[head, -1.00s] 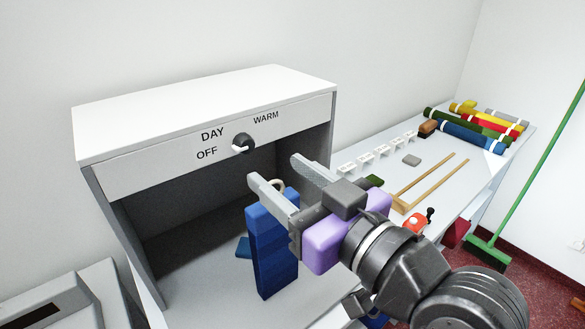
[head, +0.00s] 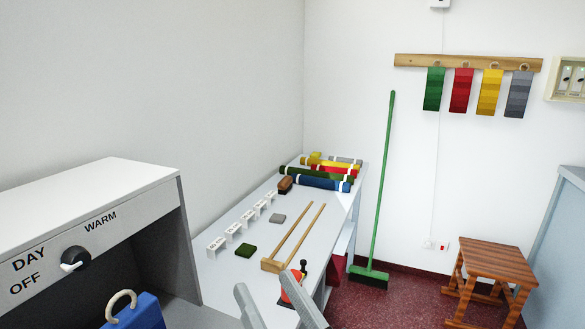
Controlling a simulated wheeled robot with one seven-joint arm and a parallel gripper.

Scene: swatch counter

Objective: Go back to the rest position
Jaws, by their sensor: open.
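My gripper (head: 264,283) shows at the bottom edge of the head view, its two grey fingers apart with nothing visible between them. The rest of the gripper and the arm are below the picture. The fingers are to the right of the light booth (head: 120,180), over the near end of the counter as seen. A blue swatch bundle (head: 140,312) with a pale ring stands in the booth opening, cut off by the bottom edge and apart from my gripper. The booth's dark knob (head: 78,258) has its white pointer toward the lower left, on the OFF side.
The counter (head: 232,270) carries small white label stands, a green pad (head: 245,251), a wooden fork-like frame (head: 272,265), a red-and-black tool (head: 295,288) and fabric rolls (head: 325,184). A green broom (head: 380,200) leans at the wall. A wooden stool (head: 490,262) stands right; red floor is open between.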

